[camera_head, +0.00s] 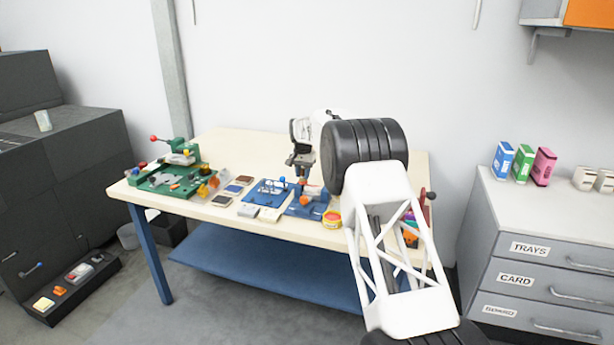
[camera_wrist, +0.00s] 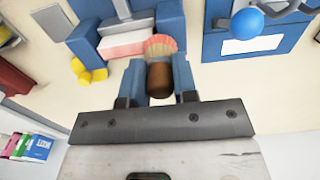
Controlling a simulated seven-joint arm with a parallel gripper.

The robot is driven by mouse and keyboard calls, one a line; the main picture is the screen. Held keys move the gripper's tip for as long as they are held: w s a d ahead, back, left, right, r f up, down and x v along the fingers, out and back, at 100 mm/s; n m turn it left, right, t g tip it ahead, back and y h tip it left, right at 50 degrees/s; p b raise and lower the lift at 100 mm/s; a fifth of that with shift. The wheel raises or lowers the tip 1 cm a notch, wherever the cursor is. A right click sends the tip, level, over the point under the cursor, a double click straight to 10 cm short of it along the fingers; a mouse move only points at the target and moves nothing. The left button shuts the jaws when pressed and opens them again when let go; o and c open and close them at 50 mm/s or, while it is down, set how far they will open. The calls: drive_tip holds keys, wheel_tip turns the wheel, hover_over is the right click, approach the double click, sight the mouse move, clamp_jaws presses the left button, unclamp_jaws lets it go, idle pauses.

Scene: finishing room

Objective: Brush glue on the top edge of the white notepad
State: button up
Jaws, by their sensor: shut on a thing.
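My gripper (camera_wrist: 158,85) is shut on a brush, with its brown handle (camera_wrist: 160,80) between the fingers. The pinkish, fan-shaped bristles (camera_wrist: 160,45) point away from the palm. A white block with a pink face (camera_wrist: 122,46), seemingly the white notepad, sits in a blue fixture (camera_wrist: 172,20) in the wrist view. The bristles overlap the block's right end in the picture; I cannot tell whether they touch. In the head view my gripper (camera_head: 301,172) is above the blue fixture (camera_head: 306,208) on the table; the notepad there is too small to tell.
The cream table (camera_head: 235,148) is clear at the back. A grey drawer cabinet (camera_head: 535,230) stands at right.

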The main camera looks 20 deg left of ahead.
drive_tip(key=shift+r, duration=3.65)
drive_tip(key=shift+f, duration=0.1)
